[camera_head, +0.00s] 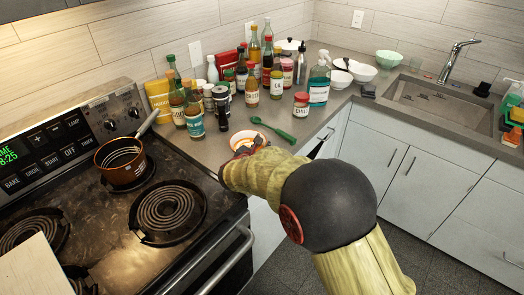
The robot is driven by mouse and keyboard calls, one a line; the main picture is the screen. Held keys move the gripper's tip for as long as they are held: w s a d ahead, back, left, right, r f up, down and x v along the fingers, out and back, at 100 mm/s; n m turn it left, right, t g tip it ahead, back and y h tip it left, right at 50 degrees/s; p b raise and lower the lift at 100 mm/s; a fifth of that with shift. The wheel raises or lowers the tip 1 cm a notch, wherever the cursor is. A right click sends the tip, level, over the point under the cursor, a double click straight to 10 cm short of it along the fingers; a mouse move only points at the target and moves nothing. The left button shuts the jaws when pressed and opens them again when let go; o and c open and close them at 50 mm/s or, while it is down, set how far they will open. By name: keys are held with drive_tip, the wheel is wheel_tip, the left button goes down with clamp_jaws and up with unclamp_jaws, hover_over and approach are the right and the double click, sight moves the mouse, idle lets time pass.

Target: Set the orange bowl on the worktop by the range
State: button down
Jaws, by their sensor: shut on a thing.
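The orange bowl (243,135), pale inside with an orange rim, is at my gripper (250,148), over the worktop (216,150) just right of the range (140,240). My gripper is shut on the bowl, and the arm hides the near part of both. I cannot tell whether the bowl's base touches the worktop.
A green spoon (272,130) lies right of the bowl, near a red-lidded jar (301,105). Several bottles and jars crowd behind. A brown pot (120,163) stands on a back coil. A sink (440,100) is at the right.

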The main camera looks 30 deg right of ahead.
drive_tip(key=shift+f, duration=0.1)
drive_tip(key=shift+f, duration=0.15)
drive_tip(key=c, duration=2)
unclamp_jaws()
drive_tip(key=shift+o, duration=0.9)
